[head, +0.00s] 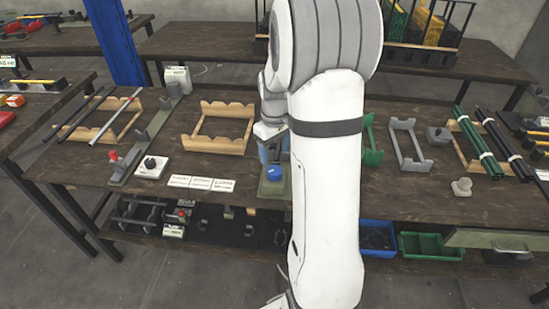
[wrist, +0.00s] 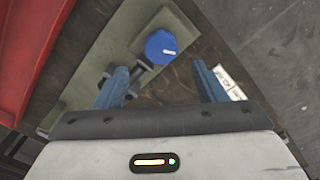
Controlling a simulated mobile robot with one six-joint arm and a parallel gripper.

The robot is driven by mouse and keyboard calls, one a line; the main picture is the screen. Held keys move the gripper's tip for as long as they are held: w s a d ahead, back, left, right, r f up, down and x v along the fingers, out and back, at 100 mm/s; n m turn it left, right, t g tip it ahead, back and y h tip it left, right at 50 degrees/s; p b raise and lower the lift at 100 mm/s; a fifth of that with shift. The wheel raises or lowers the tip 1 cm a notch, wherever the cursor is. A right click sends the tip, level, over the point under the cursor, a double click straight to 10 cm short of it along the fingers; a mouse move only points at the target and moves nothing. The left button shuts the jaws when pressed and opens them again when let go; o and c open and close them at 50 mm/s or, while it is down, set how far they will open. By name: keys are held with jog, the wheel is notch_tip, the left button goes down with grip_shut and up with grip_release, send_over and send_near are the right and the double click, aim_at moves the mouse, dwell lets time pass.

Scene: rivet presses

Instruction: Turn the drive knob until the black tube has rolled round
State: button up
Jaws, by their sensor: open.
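A blue round knob (head: 275,172) with a white mark sits on a grey-green base plate (head: 270,188) at the front middle of the table. In the wrist view the blue knob (wrist: 160,47) lies ahead of my gripper (wrist: 160,70), whose blue fingers are open and apart from it. Dark round parts (wrist: 141,71) stand on the plate beside the knob. In the head view my arm hides most of my gripper. A black knob (head: 151,163) sits on a white block at left. Dark tubes lie on the left rack (head: 80,114) and at right (head: 505,145); I cannot tell which is the task's tube.
White label cards (head: 201,183) lie left of the blue knob. An empty wooden rack (head: 219,127) stands behind them. A grey cradle (head: 407,143) and green tubes (head: 478,142) are at right. Blue (head: 377,237) and green bins sit on the lower shelf. A red surface (wrist: 30,50) borders the wrist view.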

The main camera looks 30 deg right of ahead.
aim_at(275, 170)
jog(key=shift+r, duration=0.15)
jog(key=m+b, duration=0.1)
jog(key=m, duration=0.4)
jog(key=shift+a+b, duration=0.1)
jog(key=shift+b, duration=0.2)
jog(key=m, duration=0.2)
jog(key=m+b, duration=0.1)
jog(key=m, duration=0.4)
jog(key=shift+s+r, duration=0.1)
jog(key=shift+r, duration=0.15)
notch_tip(275, 170, down, 8)
jog(key=shift+r+b, duration=0.2)
jog(key=shift+b, duration=0.1)
jog(key=shift+c, duration=0.2)
jog(key=c, duration=0.9)
jog(key=shift+n, duration=1.5)
jog(key=shift+c, duration=0.2)
